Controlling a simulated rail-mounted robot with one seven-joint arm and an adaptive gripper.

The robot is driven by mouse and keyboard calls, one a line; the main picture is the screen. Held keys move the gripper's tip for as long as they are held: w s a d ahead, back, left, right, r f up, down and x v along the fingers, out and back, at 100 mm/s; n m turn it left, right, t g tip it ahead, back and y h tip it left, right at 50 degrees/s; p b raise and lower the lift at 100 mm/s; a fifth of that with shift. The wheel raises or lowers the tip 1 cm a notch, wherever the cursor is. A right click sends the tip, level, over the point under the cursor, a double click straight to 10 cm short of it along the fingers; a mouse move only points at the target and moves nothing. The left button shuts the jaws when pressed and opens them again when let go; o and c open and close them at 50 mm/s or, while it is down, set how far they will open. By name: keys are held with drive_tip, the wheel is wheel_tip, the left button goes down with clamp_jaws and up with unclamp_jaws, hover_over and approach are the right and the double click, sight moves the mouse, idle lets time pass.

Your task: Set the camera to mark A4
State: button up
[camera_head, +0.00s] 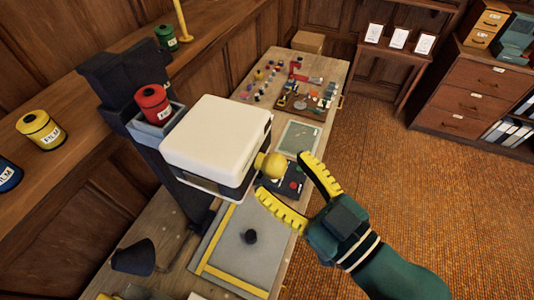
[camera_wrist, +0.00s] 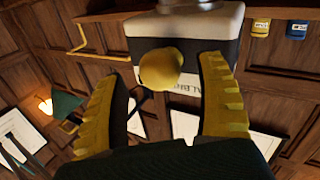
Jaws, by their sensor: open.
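The camera is a white-topped box (camera_head: 217,140) carried on a dark upright column (camera_head: 160,165). A round yellow knob (camera_head: 273,167) sticks out of its side facing my gripper. In the wrist view the knob (camera_wrist: 161,70) stands in front of the camera's dark side (camera_wrist: 190,50), which bears partly hidden lettering. My gripper (camera_head: 284,173) is open, its yellow fingers pointing at the camera. In the wrist view the knob appears between the two fingers, with visible gaps on both sides. I cannot make out an A4 mark in either view.
A control box with coloured buttons (camera_head: 290,184) sits beneath the gripper. A red film can (camera_head: 151,104) stands by the column. Open floor lies right.

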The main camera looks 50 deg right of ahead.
drive_tip(key=shift+w+d, duration=0.2)
drive_tip(key=shift+w, duration=0.65)
drive_tip(key=c, duration=1.3)
